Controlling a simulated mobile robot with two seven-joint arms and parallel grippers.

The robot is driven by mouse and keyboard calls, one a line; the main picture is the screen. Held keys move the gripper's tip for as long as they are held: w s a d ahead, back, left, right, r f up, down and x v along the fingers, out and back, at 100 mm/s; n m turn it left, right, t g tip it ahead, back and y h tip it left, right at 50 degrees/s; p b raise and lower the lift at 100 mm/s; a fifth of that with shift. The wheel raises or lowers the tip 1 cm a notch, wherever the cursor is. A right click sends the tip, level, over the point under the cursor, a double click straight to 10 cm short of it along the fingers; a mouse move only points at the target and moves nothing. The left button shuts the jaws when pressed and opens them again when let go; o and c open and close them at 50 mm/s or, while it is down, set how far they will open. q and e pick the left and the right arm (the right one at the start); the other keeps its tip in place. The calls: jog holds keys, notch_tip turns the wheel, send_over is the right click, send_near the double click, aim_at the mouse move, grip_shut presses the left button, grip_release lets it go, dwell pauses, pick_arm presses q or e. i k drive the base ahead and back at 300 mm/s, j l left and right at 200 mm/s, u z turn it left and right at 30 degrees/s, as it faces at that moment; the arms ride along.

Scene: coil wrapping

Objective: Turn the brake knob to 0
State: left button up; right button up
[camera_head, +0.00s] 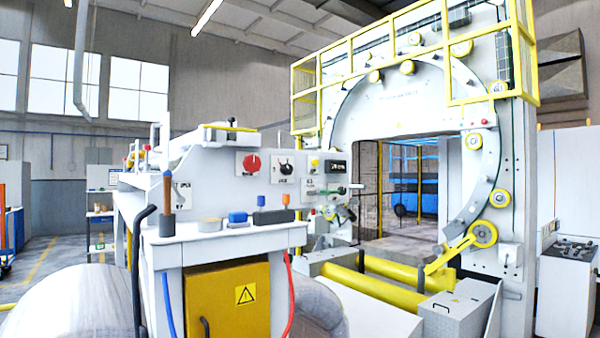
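A large red round knob (251,163) sits on the pale machine panel (228,165) left of centre. Just right of it is a black rotary knob (286,168) on a small plate with dark markings. The markings at both knobs are too small to read, so I cannot tell which is the brake knob or what setting it shows. Neither of my grippers shows in the head view.
A white workbench (220,237) below the panel holds a blue block (238,216), a tape roll (210,225) and a brown-handled tool (167,207). A yellow cabinet (227,300) is underneath. A ring wrapping machine (345,110) and yellow rollers (375,288) stand right.

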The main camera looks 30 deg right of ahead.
aim_at(286, 169)
jog(key=i+l, duration=0.2)
jog(key=l, duration=0.3)
jog(key=i+l, duration=0.15)
jog(key=l, duration=0.4)
jog(key=i+l, duration=0.2)
jog(key=l, duration=0.3)
jog(key=i+l, duration=0.15)
jog(key=l, duration=0.4)
jog(key=i+l, duration=0.2)
jog(key=l, duration=0.3)
jog(key=i+l+z, duration=0.1)
jog(key=l, duration=0.4)
jog(key=i+l, duration=0.25)
jog(key=l, duration=0.3)
jog(key=i+l, duration=0.2)
jog(key=l, duration=0.3)
